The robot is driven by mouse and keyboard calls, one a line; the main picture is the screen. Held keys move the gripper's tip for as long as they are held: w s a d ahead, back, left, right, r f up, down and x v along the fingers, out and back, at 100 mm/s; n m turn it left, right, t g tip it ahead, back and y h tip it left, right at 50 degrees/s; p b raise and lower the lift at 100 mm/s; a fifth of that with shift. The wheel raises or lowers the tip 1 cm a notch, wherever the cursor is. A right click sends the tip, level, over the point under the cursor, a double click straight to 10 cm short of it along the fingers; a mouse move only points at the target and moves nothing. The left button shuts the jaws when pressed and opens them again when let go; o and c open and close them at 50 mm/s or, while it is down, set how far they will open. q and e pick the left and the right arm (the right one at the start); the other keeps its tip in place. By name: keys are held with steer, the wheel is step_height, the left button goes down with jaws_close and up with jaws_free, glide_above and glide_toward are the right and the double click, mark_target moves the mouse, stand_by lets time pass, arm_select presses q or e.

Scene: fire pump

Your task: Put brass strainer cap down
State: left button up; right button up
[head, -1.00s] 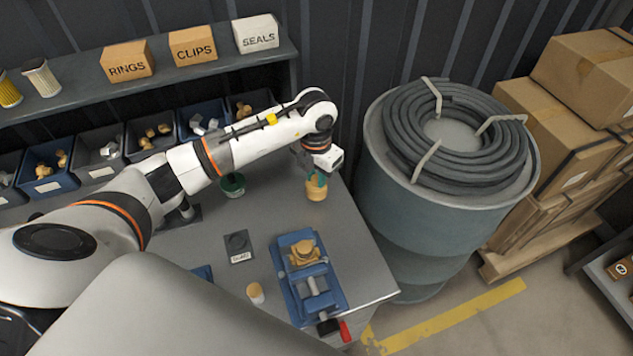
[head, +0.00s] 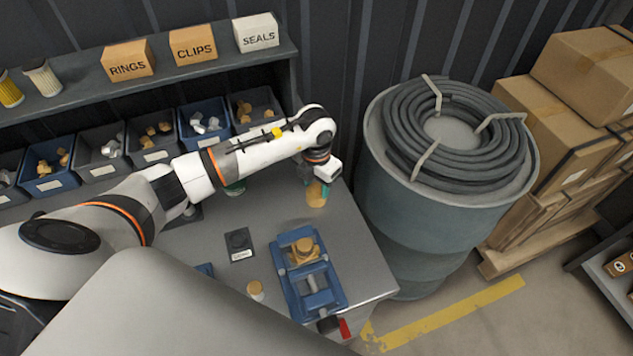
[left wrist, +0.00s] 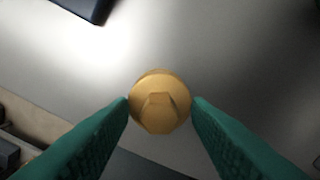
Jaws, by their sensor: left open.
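The brass strainer cap (head: 317,195) is at the far right part of the grey workbench, below my left gripper (head: 314,182). In the left wrist view the round cap (left wrist: 160,102), with a raised faceted knob, lies between the tips of the two green fingers. My left gripper (left wrist: 160,104) is open, with a fingertip close beside the cap on each side. The cap appears to rest on the bench top. Another brass part (head: 303,250) sits in a blue vise (head: 325,295). My right gripper is not in view.
Bins of fittings (head: 100,150) line the back. A drum with coiled hose (head: 425,235) stands right of the bench.

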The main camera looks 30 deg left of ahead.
mark_target(316, 187)
arm_select(q)
steer(key=shift+r, duration=0.55)
step_height(316, 187, up, 11)
steer(key=b, duration=0.3)
steer(key=shift+b, duration=0.35)
steer(key=shift+s, duration=0.2)
